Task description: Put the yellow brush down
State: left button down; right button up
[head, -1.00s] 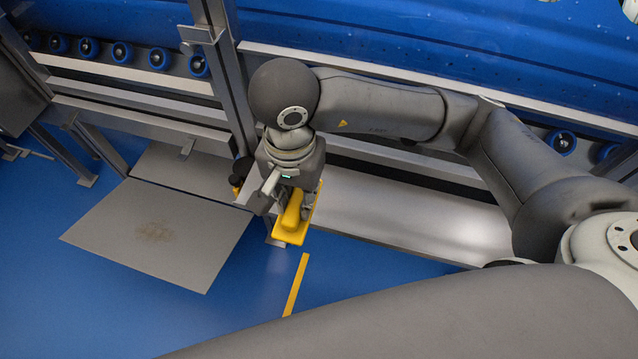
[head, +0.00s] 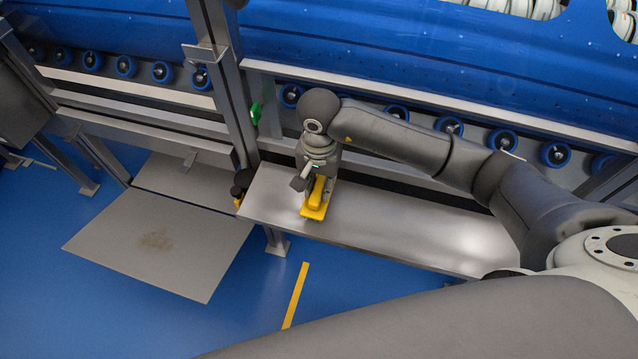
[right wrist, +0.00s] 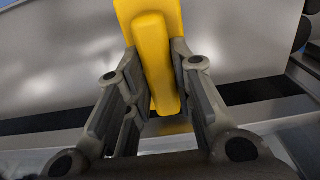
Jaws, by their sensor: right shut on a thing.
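The yellow brush (head: 315,208) is in my right gripper (head: 319,186), over the left part of the steel shelf (head: 420,229) in the head view. In the right wrist view the fingers of my right gripper (right wrist: 155,85) are shut on the raised handle of the yellow brush (right wrist: 155,55). The brush's wider base shows beyond the handle. I cannot tell whether its underside touches the shelf. My left gripper does not show.
A steel post (head: 225,85) stands left of my right gripper. Small dark and yellow objects (head: 240,184) are at the shelf's left end. Blue rollers (head: 395,115) run behind under a blue tub (head: 400,60). The shelf is bare to the right of the brush.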

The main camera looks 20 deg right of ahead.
aim_at(319, 186)
jog(key=shift+f, duration=0.5)
jog(key=shift+f, duration=0.15)
jog(key=o, duration=0.9)
notch_tip(319, 186, up, 12)
jog(key=shift+r+b, duration=0.2)
jog(key=shift+b, duration=0.2)
